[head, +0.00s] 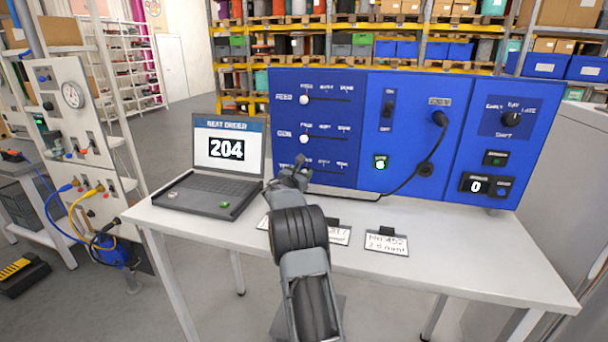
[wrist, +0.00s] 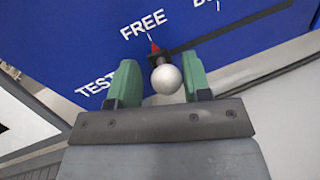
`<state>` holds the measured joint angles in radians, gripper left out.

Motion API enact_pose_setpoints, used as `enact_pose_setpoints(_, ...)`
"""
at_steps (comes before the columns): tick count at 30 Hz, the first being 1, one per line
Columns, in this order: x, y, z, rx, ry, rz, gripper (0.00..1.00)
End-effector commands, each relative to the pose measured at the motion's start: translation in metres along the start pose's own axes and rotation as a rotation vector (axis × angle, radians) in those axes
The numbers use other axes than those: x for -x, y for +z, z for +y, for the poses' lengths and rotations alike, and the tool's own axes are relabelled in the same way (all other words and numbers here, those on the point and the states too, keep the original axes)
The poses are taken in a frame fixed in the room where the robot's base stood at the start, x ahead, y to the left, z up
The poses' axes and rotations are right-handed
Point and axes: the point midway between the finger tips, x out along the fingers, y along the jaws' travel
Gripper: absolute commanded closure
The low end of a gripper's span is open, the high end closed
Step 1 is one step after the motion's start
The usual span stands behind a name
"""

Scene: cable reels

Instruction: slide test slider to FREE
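The test slider's round pale knob (wrist: 166,79) sits on the blue panel in the wrist view. Its red pointer (wrist: 155,47) is just under the word FREE, and the TEST label (wrist: 95,86) is to its left. My gripper (wrist: 160,82) has its two green fingers apart on either side of the knob. A narrow gap shows on the left; contact on the right is unclear. In the head view my gripper (head: 298,165) is at the lowest slider row of the blue panel (head: 345,125) and hides that knob.
Two other slider knobs, the upper (head: 304,100) and the middle (head: 304,139), stand at their left ends. A laptop (head: 218,165) reading 204 stands left of the panel. Cards (head: 387,242) lie on the white table (head: 450,270) in front. A black cable (head: 410,175) hangs over the panel's middle.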

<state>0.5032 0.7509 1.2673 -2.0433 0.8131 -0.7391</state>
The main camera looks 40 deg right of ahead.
Motion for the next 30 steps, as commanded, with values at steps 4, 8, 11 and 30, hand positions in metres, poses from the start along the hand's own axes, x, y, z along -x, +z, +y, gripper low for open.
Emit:
enact_pose_setpoints(4,-0.001,0.0,-0.002,0.0,-0.003,0.0,0.46)
enact_pose_setpoints(8,-0.002,0.0,-0.003,0.0,-0.005,0.0,0.46)
enact_pose_setpoints(11,0.001,0.0,-0.003,0.0,-0.005,0.0,0.46)
enact_pose_setpoints(30,0.11,-0.001,-0.003,-0.001,-0.002,0.0,0.46)
